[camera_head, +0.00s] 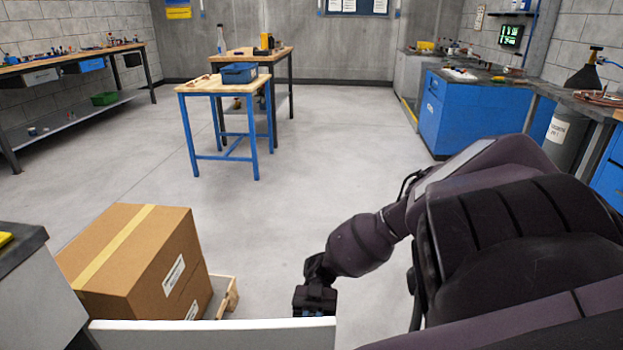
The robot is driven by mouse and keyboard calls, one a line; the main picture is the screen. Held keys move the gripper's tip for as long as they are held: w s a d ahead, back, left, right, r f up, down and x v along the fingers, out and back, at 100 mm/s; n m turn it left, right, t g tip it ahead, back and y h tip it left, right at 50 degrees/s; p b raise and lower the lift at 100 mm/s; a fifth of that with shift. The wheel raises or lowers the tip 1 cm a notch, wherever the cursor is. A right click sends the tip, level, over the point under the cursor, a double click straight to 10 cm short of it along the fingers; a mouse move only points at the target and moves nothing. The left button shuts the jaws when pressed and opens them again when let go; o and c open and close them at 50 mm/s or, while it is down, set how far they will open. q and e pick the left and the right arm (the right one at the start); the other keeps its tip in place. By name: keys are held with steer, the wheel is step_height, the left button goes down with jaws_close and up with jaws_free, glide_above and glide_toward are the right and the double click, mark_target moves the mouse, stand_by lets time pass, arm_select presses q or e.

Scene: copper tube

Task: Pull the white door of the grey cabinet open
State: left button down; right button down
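The white door (210,336) shows at the bottom as a broad panel seen at its top edge. It stands out to the right from the side of the grey cabinet (40,305), which is at the lower left with a dark top. The door looks swung open; the cabinet's inside is not in view. My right gripper (315,308) points down at the door's far right end, on the side away from the camera. The door hides its fingertips and any handle, so I cannot tell whether it grips anything. My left gripper is not in view.
A cardboard box (140,262) on a wooden pallet (222,296) stands just beyond the door. A blue-legged table (225,87) and workbenches stand farther back. The floor (310,180) between is clear. A blue cabinet (470,115) stands at right.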

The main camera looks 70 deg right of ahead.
stand_by(0.4)
steer(key=c, duration=1.2)
jaws_free()
arm_select(q)
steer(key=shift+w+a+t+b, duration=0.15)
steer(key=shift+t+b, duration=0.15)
steer(key=shift+b, duration=0.35)
arm_select(e)
steer(key=w+d, duration=0.1)
steer(key=d, duration=0.9)
steer(key=shift+w+d, duration=0.35)
steer(key=shift+w, duration=0.05)
